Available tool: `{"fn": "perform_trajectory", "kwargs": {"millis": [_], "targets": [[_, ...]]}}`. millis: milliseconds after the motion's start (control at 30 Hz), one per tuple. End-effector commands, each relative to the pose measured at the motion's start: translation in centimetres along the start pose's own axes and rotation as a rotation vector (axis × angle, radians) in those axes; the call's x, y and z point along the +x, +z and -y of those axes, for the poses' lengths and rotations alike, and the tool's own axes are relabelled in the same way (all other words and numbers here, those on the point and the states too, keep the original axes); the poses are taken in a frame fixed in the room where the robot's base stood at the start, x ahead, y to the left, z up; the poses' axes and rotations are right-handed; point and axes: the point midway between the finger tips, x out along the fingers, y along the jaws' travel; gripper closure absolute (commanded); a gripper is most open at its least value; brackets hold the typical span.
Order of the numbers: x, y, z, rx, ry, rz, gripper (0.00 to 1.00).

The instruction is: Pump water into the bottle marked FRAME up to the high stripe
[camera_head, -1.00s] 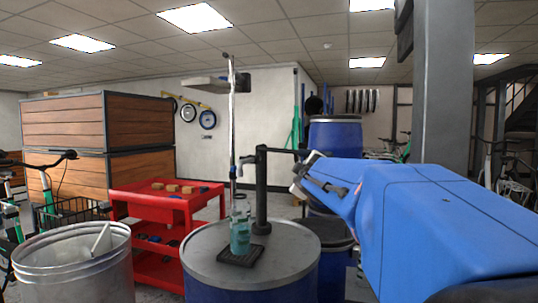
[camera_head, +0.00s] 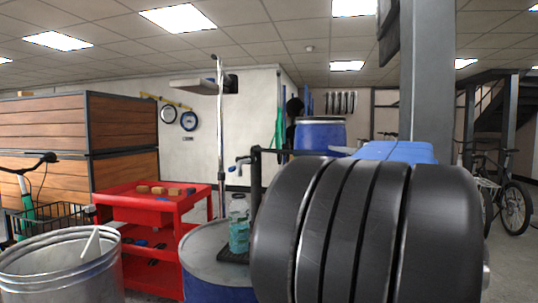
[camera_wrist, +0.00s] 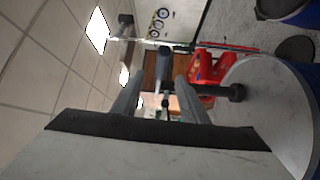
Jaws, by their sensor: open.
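A clear bottle (camera_head: 239,224) with teal liquid in its lower part stands upright on a black tray (camera_head: 233,257) on the blue drum (camera_head: 205,240). Its label and stripes are too small to read. A dark pump post (camera_head: 256,172) rises beside it, with a spout (camera_head: 241,161) above the bottle and a lever (camera_head: 277,151) reaching right. My gripper (camera_wrist: 161,82) is open in the wrist view. A grey part of the pump (camera_wrist: 163,63) shows in the gap between its fingers; I cannot tell whether they touch. In the head view my arm hides the gripper.
A red cart (camera_head: 150,205) with small blocks stands behind the drum. A metal bin (camera_head: 60,262) is at front left. Wooden crates (camera_head: 60,125) stand at the left, another blue drum (camera_head: 320,134) behind, and a grey pillar (camera_head: 427,75) at the right.

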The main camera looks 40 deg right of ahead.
Motion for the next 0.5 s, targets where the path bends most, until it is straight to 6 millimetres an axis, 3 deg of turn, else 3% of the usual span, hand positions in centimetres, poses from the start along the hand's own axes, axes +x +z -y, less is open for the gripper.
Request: {"fn": "perform_trajectory", "kwargs": {"millis": [233, 500], "targets": [[-0.5, 0.3, 0.3, -0.016, -0.019, -0.032, 0.60], [2.5, 0.1, 0.4, -0.016, -0.019, -0.034, 0.60]]}}
